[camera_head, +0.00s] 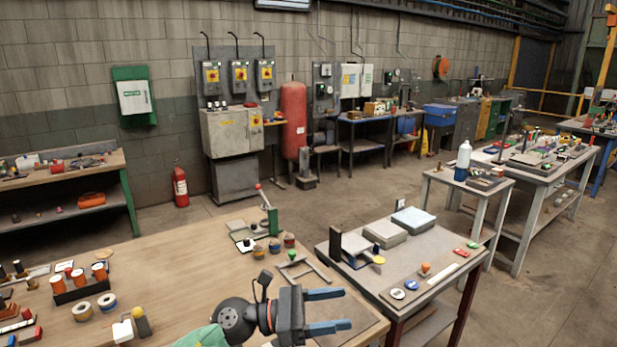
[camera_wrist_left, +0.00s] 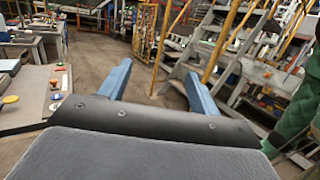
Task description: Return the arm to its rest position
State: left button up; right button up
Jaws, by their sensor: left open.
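My left gripper (camera_head: 328,310) is open and empty, with its two blue fingers spread apart. In the head view it is above the front right part of the wooden bench (camera_head: 190,262), pointing right. The left wrist view shows its fingers (camera_wrist_left: 158,88) with nothing between them and the workshop floor beyond. My right gripper is not in view.
A grey-topped table (camera_head: 440,245) with flat boxes and small parts stands right of the bench. Rolls of tape (camera_head: 107,302), orange-topped cylinders and small tools lie on the bench's left. In the left wrist view, yellow rails and metal stairs (camera_wrist_left: 185,75) stand ahead.

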pick_arm(q)
jog(key=w+a+n+t+y, duration=0.2)
jog(key=a+n+t+y, duration=0.25)
jog(key=n+t, duration=0.75)
jog(key=w+a+n+t+y, duration=0.3)
jog(key=a+n+t, duration=0.35)
jog(key=n, duration=0.95)
jog(key=s+a+f+n+g+y, duration=0.2)
jog(key=a+f+n+y, duration=0.35)
jog(key=f+n, duration=0.25)
jog(key=s+a+f+n+g+y, duration=0.1)
jog(key=s+a+f+n+y, duration=0.1)
jog(key=a+f+n+y, duration=0.45)
jog(key=s+a+f+n+g, duration=0.2)
jog(key=s+f+n+g, duration=0.35)
jog(key=s+f, duration=0.55)
jog(key=s+a+f+n+g, duration=0.1)
jog(key=s+f+n+g, duration=0.3)
jog(key=s+f+g, duration=0.65)
notch_tip(320, 180, down, 19)
jog(key=d+t, duration=0.2)
jog(key=t, duration=0.1)
jog(key=s+f, duration=0.4)
jog(key=f, duration=0.8)
jog(key=s+f+g, duration=0.1)
jog(key=s+f, duration=0.3)
jog(key=f, duration=0.9)
jog(key=shift+s+d+f, duration=0.15)
jog(key=shift+s+f, duration=0.05)
jog(key=shift+s, duration=0.05)
